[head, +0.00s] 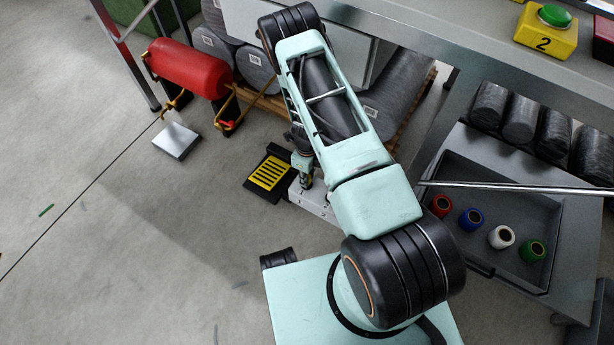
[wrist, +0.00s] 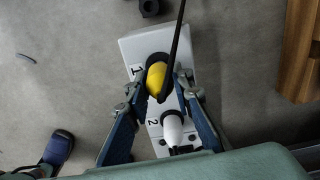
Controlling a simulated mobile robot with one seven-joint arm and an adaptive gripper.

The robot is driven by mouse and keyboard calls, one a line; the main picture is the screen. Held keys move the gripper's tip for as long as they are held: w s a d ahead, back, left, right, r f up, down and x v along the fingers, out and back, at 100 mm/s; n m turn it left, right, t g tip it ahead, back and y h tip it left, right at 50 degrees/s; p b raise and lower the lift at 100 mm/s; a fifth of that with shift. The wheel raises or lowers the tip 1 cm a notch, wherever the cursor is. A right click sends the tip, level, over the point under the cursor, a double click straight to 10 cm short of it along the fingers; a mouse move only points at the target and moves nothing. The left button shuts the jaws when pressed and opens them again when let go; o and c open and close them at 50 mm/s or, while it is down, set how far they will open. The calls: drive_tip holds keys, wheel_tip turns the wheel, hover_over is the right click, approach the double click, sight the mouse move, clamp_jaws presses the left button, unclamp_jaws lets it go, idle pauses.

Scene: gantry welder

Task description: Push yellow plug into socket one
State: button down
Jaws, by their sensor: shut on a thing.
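The yellow plug (wrist: 157,76) is between the fingers of my gripper (wrist: 158,84), which is shut on it. A dark cable (wrist: 176,40) runs across the plug toward the top of the wrist view. The plug is at the dark round socket one, by the number 1 on the white socket block (wrist: 134,50); how deep it sits cannot be told. A white plug (wrist: 172,129) stands at socket two. In the head view my gripper (head: 305,183) is low over the socket block (head: 312,200), mostly hidden by my arm; the yellow plug is barely visible there.
A black-and-yellow striped pedal (head: 270,172) lies left of the block. A grey tray (head: 505,180) at right holds red, blue, white and green pieces. A red tank (head: 190,68) stands at back left. The floor at left is mostly clear.

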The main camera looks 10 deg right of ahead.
drive_tip(key=shift+f+b, duration=0.9)
drive_tip(key=shift+f, duration=0.2)
drive_tip(key=c, duration=1.6)
unclamp_jaws()
drive_tip(key=shift+r, duration=0.1)
drive_tip(key=shift+r, duration=0.1)
wheel_tip(320, 180, up, 12)
drive_tip(key=shift+f, duration=0.1)
